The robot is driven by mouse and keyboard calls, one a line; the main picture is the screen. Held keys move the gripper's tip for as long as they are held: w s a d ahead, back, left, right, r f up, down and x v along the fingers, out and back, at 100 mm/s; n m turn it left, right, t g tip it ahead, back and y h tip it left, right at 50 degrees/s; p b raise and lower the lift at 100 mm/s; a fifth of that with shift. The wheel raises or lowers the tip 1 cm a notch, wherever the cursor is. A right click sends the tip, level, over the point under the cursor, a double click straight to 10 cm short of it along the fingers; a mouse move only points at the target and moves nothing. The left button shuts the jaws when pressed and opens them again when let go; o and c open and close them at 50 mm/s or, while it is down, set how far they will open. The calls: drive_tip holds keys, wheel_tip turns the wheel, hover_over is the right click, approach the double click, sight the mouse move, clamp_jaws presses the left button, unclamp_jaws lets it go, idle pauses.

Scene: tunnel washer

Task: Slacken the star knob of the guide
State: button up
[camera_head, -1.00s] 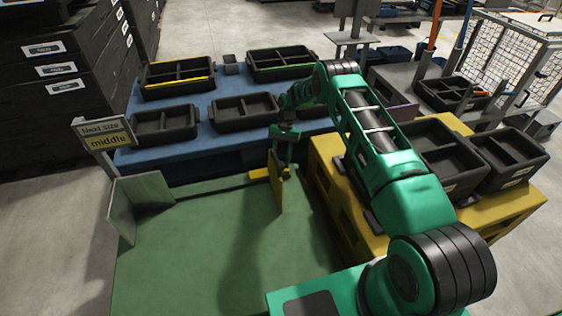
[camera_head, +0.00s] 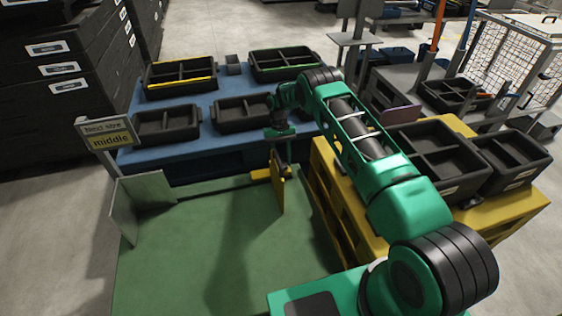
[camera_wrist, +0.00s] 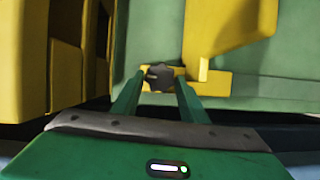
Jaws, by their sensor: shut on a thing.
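The yellow guide (camera_head: 277,188) stands upright at the right of the green bed, on a dark rail; its yellow plate and block also show in the wrist view (camera_wrist: 214,30). The dark star knob (camera_wrist: 159,77) sits on the yellow block, between my two green fingers in the wrist view. My gripper (camera_wrist: 157,83) is shut on the star knob. In the head view my gripper (camera_head: 281,160) points down at the guide's block and hides the knob.
A grey fixed plate (camera_head: 140,207) stands at the left of the green bed (camera_head: 190,265). A sign reading "Next size middle" (camera_head: 107,135) stands beyond it. A blue table (camera_head: 200,110) with black trays is behind; a yellow pallet (camera_head: 335,200) with black crates is close on the right.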

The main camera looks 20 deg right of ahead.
drive_tip(key=shift+w+r, duration=0.1)
drive_tip(key=shift+w, duration=0.1)
drive_tip(key=o, duration=1)
drive_tip(key=shift+o, duration=0.2)
drive_tip(key=shift+s, duration=0.1)
drive_tip(key=shift+v, duration=3.9)
